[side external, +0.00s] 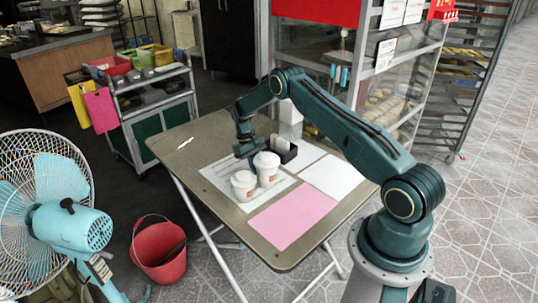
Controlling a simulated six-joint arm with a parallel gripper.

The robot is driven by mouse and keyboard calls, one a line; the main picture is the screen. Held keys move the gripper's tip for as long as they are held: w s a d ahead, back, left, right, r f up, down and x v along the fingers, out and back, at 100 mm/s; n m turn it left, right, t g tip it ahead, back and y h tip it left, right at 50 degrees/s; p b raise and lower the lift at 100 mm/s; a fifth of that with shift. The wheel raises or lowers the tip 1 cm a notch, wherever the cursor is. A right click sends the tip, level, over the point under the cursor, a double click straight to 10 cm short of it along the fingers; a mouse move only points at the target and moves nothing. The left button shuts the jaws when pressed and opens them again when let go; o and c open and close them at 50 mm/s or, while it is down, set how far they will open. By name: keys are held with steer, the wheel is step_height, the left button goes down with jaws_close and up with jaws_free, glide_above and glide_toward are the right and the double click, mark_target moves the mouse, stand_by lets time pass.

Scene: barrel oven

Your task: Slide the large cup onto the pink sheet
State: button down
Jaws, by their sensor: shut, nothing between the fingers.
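The large white lidded cup (267,170) stands upright on a pale printed sheet (220,172) on the table. A smaller white lidded cup (244,186) stands just left and in front of it. The pink sheet (291,216) lies flat and bare toward the table's front right. My gripper (252,160) is low behind the smaller cup and at the left side of the large cup. It is shut and empty. Its fingertips are partly hidden by the cups, so I cannot tell whether it touches the large cup.
A blank white sheet (332,177) lies right of the cups, behind the pink sheet. A black box (284,152) stands close behind the large cup. A thin white stick (186,143) lies near the table's left corner. The table's front corner is clear.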

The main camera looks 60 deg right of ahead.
mark_target(272, 184)
steer(key=shift+s, duration=0.2)
steer(key=shift+s+a, duration=0.3)
steer(key=shift+s, duration=0.55)
steer(key=shift+s+a, duration=0.3)
steer(key=shift+s, duration=0.55)
steer(key=shift+s+a, duration=0.1)
steer(key=shift+s, duration=0.15)
steer(key=shift+s+a, duration=0.3)
steer(key=shift+s, duration=0.55)
steer(key=shift+s+a, duration=0.25)
steer(key=shift+s, duration=0.55)
steer(key=shift+s, duration=0.15)
steer(key=shift+s+a, duration=0.3)
steer(key=shift+s, duration=0.55)
steer(key=shift+s+a, duration=0.3)
steer(key=shift+s, duration=0.55)
steer(key=shift+s+a, duration=0.1)
steer(key=shift+s, duration=0.25)
steer(key=shift+s+a, duration=0.3)
steer(key=shift+s, duration=0.6)
